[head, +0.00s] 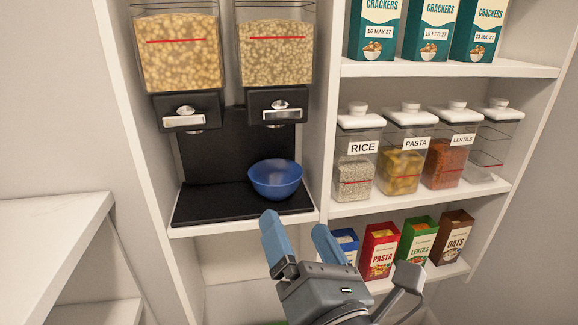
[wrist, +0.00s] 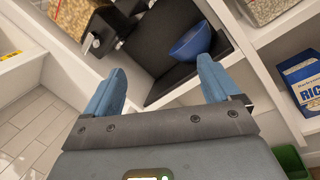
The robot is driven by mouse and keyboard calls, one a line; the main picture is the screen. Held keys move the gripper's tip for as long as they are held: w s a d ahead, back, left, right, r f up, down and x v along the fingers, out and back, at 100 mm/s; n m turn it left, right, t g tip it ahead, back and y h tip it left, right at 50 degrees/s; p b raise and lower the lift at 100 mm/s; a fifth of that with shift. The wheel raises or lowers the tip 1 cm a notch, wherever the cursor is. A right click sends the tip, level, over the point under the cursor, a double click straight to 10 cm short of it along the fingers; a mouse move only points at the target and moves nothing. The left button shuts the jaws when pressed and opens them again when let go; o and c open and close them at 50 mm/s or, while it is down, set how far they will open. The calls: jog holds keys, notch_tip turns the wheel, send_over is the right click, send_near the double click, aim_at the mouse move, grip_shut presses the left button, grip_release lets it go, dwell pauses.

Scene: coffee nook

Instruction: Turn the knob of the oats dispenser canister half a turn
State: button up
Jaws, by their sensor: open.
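Two clear dispenser canisters hang side by side in the upper left bay: the left one (head: 178,62) holds coarse yellowish pieces, the right one (head: 275,55) smaller pale pieces. I see no readable label on either, so I cannot tell which holds oats. Below them, the left knob (head: 185,110) and right knob (head: 280,104) sit on black housings, each by a pale plate. My gripper (head: 296,224) is open and empty, below and in front of the bay, apart from both knobs. In the wrist view, its fingers (wrist: 160,75) are spread with nothing between them.
A blue bowl (head: 275,180) stands on the black tray (head: 215,203) under the right dispenser. A white divider (head: 322,110) separates this bay from shelves with jars, cracker boxes and an oats box (head: 450,238). A white counter (head: 50,225) is at left.

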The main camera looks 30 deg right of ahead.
aim_at(282, 118)
jog(key=w+d+r+n+h, duration=0.1)
jog(key=w+r, duration=0.2)
jog(key=r, duration=0.1)
jog(key=w+d+r+n+t+h+p, duration=0.1)
jog(key=w+r+n, duration=0.1)
jog(key=w+r, duration=0.2)
jog(key=w+d+r+n+h, duration=0.1)
jog(key=w+r+n, duration=0.1)
jog(key=w+r, duration=0.2)
jog(key=shift+w+d+r+t, duration=0.15)
jog(key=shift+d+t, duration=0.1)
jog(key=shift+t, duration=0.05)
jog(key=shift+c, duration=0.4)
jog(key=c, duration=1)
